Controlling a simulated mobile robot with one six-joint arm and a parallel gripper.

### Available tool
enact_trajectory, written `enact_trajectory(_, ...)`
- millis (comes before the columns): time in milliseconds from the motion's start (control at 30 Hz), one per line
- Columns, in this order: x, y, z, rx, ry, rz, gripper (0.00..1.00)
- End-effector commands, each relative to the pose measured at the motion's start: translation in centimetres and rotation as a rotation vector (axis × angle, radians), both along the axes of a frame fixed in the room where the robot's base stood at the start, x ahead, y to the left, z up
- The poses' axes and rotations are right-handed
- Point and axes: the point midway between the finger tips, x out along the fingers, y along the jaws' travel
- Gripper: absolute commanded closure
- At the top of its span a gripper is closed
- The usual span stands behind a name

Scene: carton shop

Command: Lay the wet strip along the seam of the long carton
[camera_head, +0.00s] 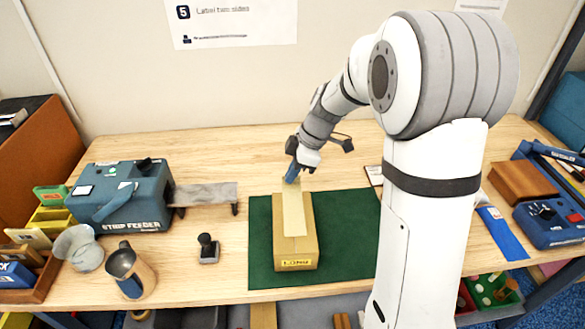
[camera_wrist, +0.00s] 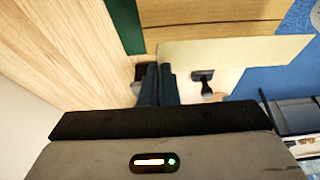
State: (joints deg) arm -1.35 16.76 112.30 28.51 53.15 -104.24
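The long carton (camera_head: 281,249) lies on a green mat, with a "LONG" label on its near end; its tan side also shows at the top of the wrist view (camera_wrist: 205,12). The pale wet strip (camera_head: 293,212) runs lengthwise over the carton's top in the head view, its near end short of the carton's near edge. My gripper (camera_head: 291,178) is at the strip's far end. In the wrist view its fingers (camera_wrist: 157,72) are close together at one end of the strip (camera_wrist: 235,52). I cannot tell whether the strip touches the carton.
The green mat (camera_head: 345,235) has free room right of the carton. A blue strip feeder (camera_head: 125,195) with a grey plate stands left. A black stamp (camera_head: 208,248), a metal jug (camera_head: 130,270) and bins are nearby. A blue device (camera_head: 550,222) sits at right.

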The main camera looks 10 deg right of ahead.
Motion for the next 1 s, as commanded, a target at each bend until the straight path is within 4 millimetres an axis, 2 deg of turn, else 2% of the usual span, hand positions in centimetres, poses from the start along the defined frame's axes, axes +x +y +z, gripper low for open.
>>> enact_trajectory(400,0.0,0.1,-4.4,0.0,0.0,0.001,1.0)
enact_trajectory(500,0.0,0.1,-5.0,0.0,-0.001,0.002,1.0)
enact_trajectory(1000,0.0,0.2,-5.3,0.0,0.001,0.004,1.0)
